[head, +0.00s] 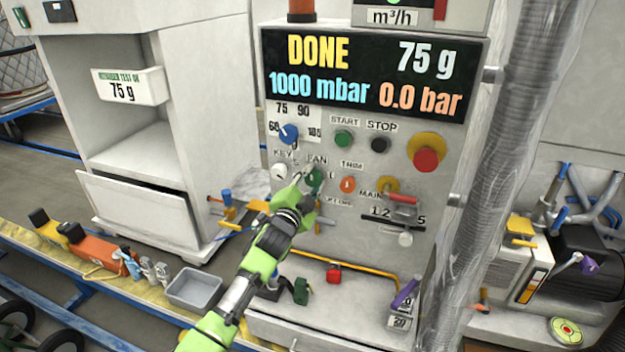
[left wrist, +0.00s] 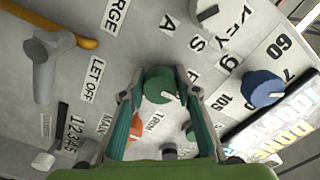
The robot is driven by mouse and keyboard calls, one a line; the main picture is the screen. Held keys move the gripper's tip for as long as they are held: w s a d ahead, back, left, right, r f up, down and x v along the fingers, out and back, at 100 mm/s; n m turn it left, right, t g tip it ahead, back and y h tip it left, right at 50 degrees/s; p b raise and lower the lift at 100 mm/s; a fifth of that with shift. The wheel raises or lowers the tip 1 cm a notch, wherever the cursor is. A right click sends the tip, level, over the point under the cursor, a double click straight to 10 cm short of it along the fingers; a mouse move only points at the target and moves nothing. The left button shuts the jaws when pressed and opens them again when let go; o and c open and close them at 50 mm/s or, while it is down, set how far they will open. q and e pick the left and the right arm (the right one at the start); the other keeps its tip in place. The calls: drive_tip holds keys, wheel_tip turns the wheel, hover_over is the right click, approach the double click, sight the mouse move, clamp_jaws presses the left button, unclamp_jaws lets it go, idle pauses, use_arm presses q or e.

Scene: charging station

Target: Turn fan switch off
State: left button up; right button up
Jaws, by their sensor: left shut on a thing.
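The fan switch is a green rotary knob (head: 315,177) below the FAN label on the grey control panel (head: 285,215). My left gripper (head: 302,186) reaches it from the lower left and partly covers it in the head view. In the left wrist view the green knob (left wrist: 158,84) lies between the two fingertips of my left gripper (left wrist: 160,93), which is shut on it. A pale pointer mark shows on the knob's face. My right gripper is not in view.
An orange trim knob (head: 348,185) sits just right of the fan knob, and a white key knob (head: 279,172) just left. A blue knob (head: 288,133), green start button (head: 344,138) and red stop knob (head: 426,159) are above. A red-handled lever (head: 402,198) is at lower right.

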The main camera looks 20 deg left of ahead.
use_arm(q)
drive_tip(key=shift+f, duration=0.1)
drive_tip(key=o, duration=1.1)
drive_tip(key=s, duration=1.2)
drive_tip(key=shift+a, duration=0.2)
